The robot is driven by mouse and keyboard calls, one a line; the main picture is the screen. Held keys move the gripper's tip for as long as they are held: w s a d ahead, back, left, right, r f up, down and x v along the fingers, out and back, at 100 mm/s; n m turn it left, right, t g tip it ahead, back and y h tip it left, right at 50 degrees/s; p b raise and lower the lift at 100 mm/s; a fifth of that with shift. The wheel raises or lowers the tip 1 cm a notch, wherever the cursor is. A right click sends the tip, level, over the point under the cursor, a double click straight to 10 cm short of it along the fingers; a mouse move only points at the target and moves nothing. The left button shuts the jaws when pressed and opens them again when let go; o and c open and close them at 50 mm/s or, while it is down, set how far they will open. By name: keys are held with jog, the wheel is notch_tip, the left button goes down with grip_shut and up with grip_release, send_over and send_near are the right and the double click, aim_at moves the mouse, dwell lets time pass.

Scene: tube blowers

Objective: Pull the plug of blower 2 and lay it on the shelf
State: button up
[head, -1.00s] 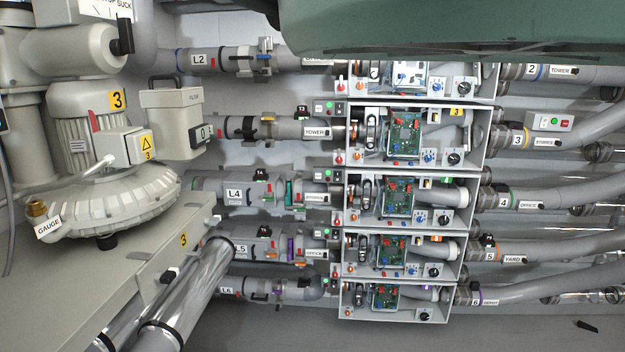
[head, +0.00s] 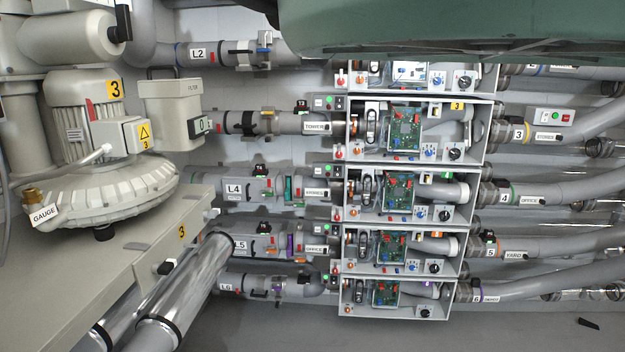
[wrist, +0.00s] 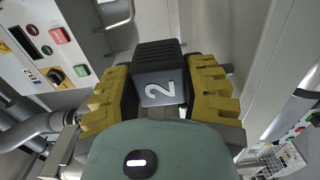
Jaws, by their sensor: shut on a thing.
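My gripper (wrist: 160,84) has yellow ridged fingers and is shut on a plug (wrist: 159,91) in the wrist view. The plug is a grey block marked with a white 2, with a black ribbed part above it. One finger lies against each side of it. I cannot tell from this view whether it touches anything beyond the fingers. The gripper and plug do not show in the head view. Blower 2 and the shelf cannot be made out for sure.
A blower marked 3 (head: 98,190) stands at the left of the head view. Open boxes with circuit boards (head: 404,130) fill the middle, with grey pipes on both sides. In the wrist view a control panel (wrist: 45,50) with red and green buttons is at the left.

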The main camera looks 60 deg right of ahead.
jog(key=shift+f+b, duration=0.85)
jog(key=shift+f, duration=0.1)
dwell(0.7)
jog(key=shift+r, duration=0.15)
jog(key=shift+r+p, duration=2.05)
jog(key=shift+r, duration=0.35)
